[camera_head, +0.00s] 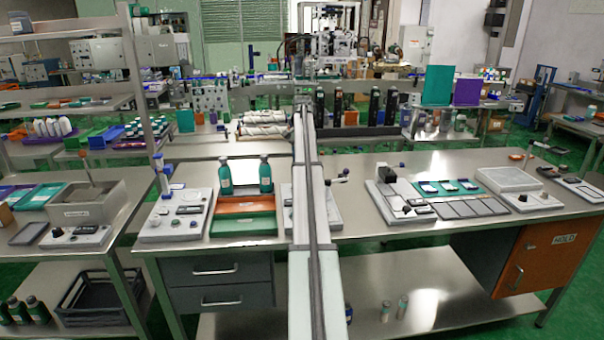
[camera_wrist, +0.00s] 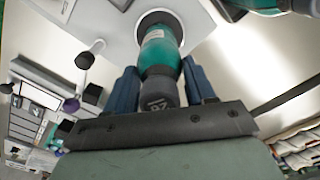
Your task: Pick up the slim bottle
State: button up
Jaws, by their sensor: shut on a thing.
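In the wrist view, a slim teal bottle (camera_wrist: 160,48) with a dark grey cap (camera_wrist: 158,92) is between the two blue fingers of my gripper (camera_wrist: 158,76), which is shut on it. Its far end is at a round dark ring (camera_wrist: 153,17) on a light grey fixture (camera_wrist: 196,22); I cannot tell whether it touches. In the head view I cannot make out my gripper or the held bottle; the grey beam in the middle hides part of the bench. Two teal bottles (camera_head: 225,179) (camera_head: 266,176) stand upright at the back of the trays there.
A green tray (camera_head: 243,225) and an orange tray (camera_head: 244,204) lie on the steel bench, with a control panel (camera_head: 175,222) to their left. Another fixture (camera_head: 400,200) and a grey box (camera_head: 508,179) are to the right. Bare bench (camera_head: 352,222) shows right of the beam.

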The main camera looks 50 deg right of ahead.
grip_shut()
jog(key=shift+r, duration=0.15)
dwell(0.4)
